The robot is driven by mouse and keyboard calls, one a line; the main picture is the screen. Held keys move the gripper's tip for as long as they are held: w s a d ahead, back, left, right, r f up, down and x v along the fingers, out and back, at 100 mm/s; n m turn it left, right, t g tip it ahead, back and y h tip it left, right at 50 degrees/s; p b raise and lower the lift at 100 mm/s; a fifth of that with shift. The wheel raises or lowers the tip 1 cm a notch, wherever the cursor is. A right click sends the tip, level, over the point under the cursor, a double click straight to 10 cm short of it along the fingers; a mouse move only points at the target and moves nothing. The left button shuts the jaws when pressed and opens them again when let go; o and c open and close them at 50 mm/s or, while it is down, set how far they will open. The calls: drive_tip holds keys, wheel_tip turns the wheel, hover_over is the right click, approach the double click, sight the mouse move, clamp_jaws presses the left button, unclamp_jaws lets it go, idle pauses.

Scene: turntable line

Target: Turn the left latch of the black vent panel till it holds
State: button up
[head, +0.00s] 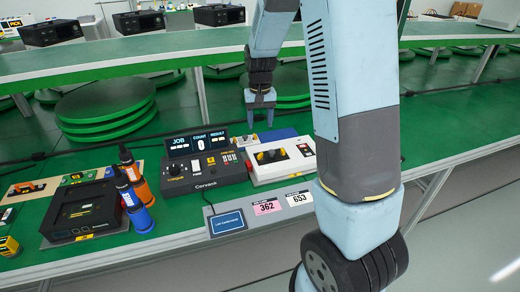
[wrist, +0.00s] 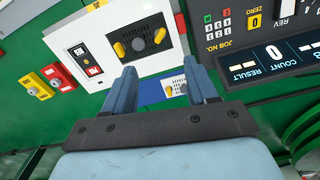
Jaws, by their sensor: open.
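The black vent panel (head: 272,160) is set in the top of a white box (head: 262,173). It also shows in the wrist view (wrist: 137,26), with a yellow latch on each side of a grey round part and a vent grille. The left latch (head: 260,158) in the head view appears as the right-hand one (wrist: 160,35) in the wrist view, where the scene looks turned around. My gripper (head: 262,107) hangs behind the box, above the table. In the wrist view, its fingers (wrist: 163,80) are apart with nothing between them, and both latches lie beyond the fingertips.
A dark control console (head: 205,170) with a screen stands left of the box. Orange and blue bottles (head: 135,190) and a black device (head: 85,212) stand farther left.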

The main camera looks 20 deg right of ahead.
sight(260, 154)
wheel_tip(260, 154, down, 14)
drive_tip(key=n, duration=0.9)
drive_tip(key=shift+r+n, duration=0.25)
drive_tip(key=shift+n, duration=0.15)
drive_tip(key=shift+c, duration=0.4)
drive_tip(key=c, duration=0.9)
drive_tip(key=shift+a, duration=0.2)
drive_tip(key=shift+c, duration=0.4)
drive_tip(key=shift+d, duration=0.15)
clamp_jaws()
